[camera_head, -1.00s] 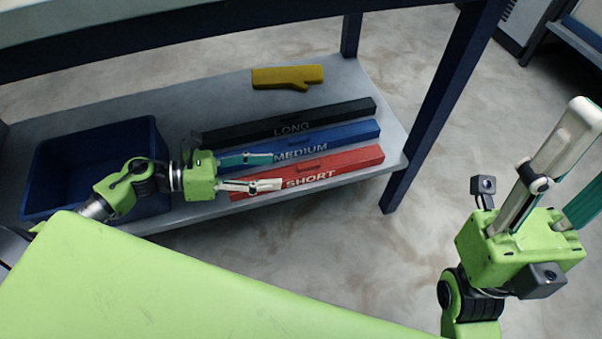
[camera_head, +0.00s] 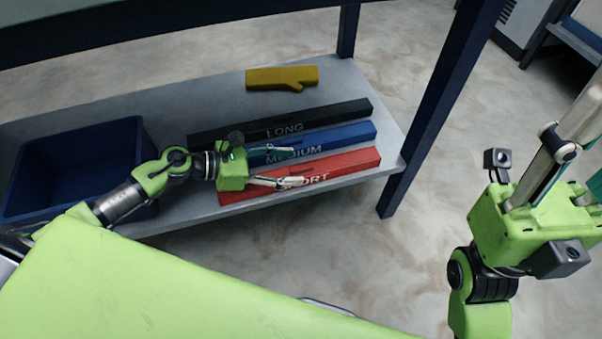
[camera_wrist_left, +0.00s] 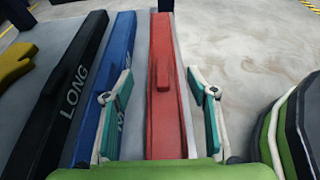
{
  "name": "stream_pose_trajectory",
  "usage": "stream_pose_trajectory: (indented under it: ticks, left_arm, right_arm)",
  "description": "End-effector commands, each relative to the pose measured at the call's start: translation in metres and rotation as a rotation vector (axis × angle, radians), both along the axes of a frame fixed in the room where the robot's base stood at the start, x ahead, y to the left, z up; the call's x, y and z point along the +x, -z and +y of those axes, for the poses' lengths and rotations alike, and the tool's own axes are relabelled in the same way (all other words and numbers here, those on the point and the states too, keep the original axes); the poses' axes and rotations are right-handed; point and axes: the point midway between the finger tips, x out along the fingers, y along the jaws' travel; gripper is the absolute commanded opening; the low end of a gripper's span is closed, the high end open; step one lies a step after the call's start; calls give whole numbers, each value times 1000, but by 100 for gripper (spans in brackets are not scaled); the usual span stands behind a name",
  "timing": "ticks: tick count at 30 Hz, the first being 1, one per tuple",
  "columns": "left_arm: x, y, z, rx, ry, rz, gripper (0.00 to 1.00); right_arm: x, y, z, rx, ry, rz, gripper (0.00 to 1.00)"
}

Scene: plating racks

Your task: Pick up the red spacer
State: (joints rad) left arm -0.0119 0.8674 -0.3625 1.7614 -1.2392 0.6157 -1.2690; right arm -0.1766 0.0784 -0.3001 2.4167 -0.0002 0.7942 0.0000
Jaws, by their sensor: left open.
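The red spacer (camera_head: 345,167) is a long bar with a raised grip, marked SHORT, lying along the shelf's front edge. It also shows in the left wrist view (camera_wrist_left: 163,115), running away from me. My left gripper (camera_head: 293,166) is open and empty over the spacer's left part, hiding some of its lettering. In the left wrist view my fingers (camera_wrist_left: 160,76) are one on each side of the red bar, with the raised grip ahead between them. I cannot tell their height over it. My right gripper (camera_head: 577,160) is at the right, away from the shelf, its fingertips cut off.
The blue MEDIUM bar (camera_head: 345,137) lies close beside the red one, with the black LONG bar (camera_head: 340,112) behind. A yellow piece (camera_head: 282,77) lies farther back. A dark blue bin (camera_head: 65,160) stands left. A dark table leg (camera_head: 425,130) stands at right.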

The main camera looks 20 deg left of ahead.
Motion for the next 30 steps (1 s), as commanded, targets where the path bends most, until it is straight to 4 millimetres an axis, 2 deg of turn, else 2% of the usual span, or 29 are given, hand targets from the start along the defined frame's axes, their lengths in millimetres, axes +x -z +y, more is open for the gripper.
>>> stream_pose_trajectory:
  ticks: [3, 6, 15, 16, 21, 30]
  left_arm:
    - [6, 13, -18, -1, 3, -3, 53]
    - [13, 15, -26, -2, 1, -2, 53]
    - [16, 17, -31, -1, 1, 1, 53]
    - [16, 17, -31, -1, 1, 1, 50]
    - [16, 17, -31, -1, 1, 1, 8]
    - [16, 16, -31, -1, 0, -1, 8]
  right_arm:
    - [-2, -6, 0, -5, 4, -48, 40]
    - [-2, -8, 1, -6, 3, -55, 40]
    - [-2, -10, 2, -8, 3, -57, 40]
    - [-2, -10, 2, -8, 3, -57, 40]
    - [-2, -10, 2, -8, 2, -57, 40]
    - [-2, -10, 2, -8, 2, -57, 40]
